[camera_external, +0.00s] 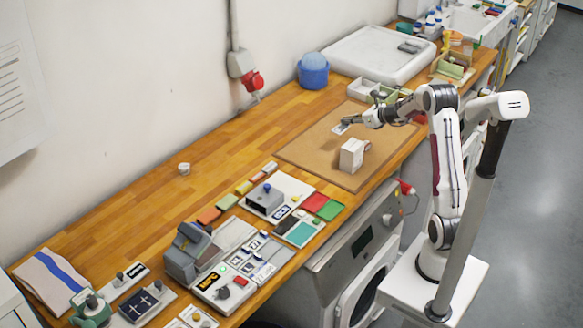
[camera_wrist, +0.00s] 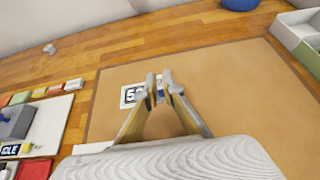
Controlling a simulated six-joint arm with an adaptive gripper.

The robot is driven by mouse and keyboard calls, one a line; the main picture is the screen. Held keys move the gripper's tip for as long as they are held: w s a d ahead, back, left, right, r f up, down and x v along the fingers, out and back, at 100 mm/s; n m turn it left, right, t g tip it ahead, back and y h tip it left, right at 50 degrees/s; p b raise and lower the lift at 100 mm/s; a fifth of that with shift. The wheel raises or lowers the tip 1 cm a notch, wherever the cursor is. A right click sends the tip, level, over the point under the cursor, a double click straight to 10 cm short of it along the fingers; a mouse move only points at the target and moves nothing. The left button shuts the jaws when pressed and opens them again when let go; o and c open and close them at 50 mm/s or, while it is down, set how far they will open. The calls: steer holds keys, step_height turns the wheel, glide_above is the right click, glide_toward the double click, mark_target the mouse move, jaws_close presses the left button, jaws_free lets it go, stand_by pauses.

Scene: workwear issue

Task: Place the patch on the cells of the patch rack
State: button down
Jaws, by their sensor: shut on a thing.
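The patch (camera_wrist: 130,97) is a small flat white piece with a dark field and light characters starting with a 5. My gripper (camera_wrist: 159,88) is shut on its right part, and the fingers hide the rest of its print. I cannot tell whether the patch touches the mat. A white and green open tray (camera_external: 367,88) stands at the mat's far edge and shows in the wrist view (camera_wrist: 292,32). I cannot tell whether it is the patch rack.
A white box (camera_external: 352,156) stands on the mat near my gripper. A blue tub (camera_external: 313,71) and a large white tray (camera_external: 375,53) stand farther back. Stamps, pads and colored cards crowd the near end. Bare wood lies along the wall.

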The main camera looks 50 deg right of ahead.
steer(key=shift+f, duration=3.1)
steer(key=shift+f, duration=1.9)
steer(key=shift+f, duration=0.1)
steer(key=c, duration=2.6)
jaws_free()
steer(key=o, duration=0.4)
steer(key=shift+v, duration=6.05)
